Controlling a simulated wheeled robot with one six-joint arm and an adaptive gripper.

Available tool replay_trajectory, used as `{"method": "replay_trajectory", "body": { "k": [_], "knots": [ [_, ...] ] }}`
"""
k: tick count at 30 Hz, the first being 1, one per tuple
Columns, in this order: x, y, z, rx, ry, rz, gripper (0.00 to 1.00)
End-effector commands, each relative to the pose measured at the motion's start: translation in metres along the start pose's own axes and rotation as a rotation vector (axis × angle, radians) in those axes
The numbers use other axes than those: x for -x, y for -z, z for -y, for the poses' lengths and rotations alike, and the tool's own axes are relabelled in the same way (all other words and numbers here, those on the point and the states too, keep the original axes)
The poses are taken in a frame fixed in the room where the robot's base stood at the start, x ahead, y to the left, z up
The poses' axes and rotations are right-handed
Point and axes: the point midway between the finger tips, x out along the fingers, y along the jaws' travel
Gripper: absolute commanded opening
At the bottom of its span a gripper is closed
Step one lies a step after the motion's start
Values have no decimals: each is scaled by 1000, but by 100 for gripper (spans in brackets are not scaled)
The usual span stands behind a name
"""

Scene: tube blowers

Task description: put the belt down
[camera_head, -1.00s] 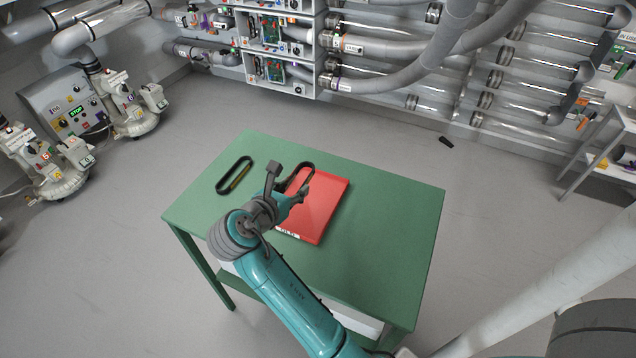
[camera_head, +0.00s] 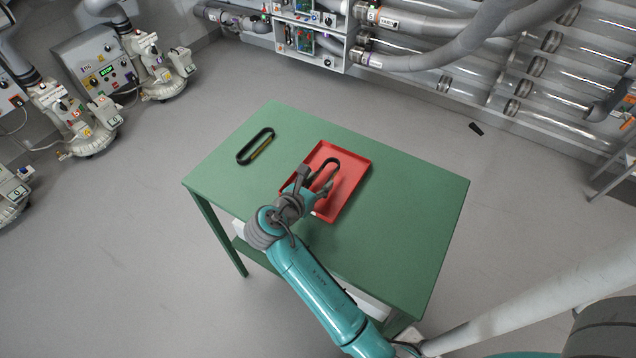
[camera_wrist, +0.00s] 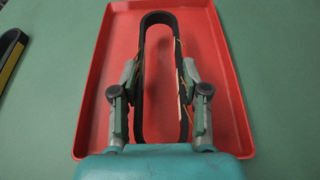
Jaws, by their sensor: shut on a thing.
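My gripper (camera_wrist: 159,92) is shut on a black belt (camera_wrist: 158,18), a long loop with its two sides between the fingers. In the head view the held belt (camera_head: 331,165) shows beyond my gripper (camera_head: 314,182), over the red tray (camera_head: 352,172). The tray fills most of the wrist view (camera_wrist: 215,60) beneath the belt. I cannot tell whether the belt touches the tray floor. A second black belt (camera_head: 243,157) with a yellow stripe lies on the green table to the left of the tray. Part of it shows at the wrist view's left edge (camera_wrist: 12,55).
The green table (camera_head: 420,200) has free room right of the tray. Blower machines (camera_head: 75,115) stand on the floor at the far left. Pipes (camera_head: 440,50) line the back wall. A small dark object (camera_head: 476,129) lies on the floor behind the table.

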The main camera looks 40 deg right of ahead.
Motion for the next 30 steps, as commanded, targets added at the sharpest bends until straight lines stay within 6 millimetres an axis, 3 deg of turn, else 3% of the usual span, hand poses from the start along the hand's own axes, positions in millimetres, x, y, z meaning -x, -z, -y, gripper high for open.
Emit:
{"method": "replay_trajectory", "body": {
  "k": [25,26,28,30],
  "knots": [
    [-6,13,0,-1,0,0,8],
    [-6,13,0,-1,0,0,50],
    [-6,13,0,-1,0,0,67],
    [-6,13,0,-1,0,0,70]
  ]
}}
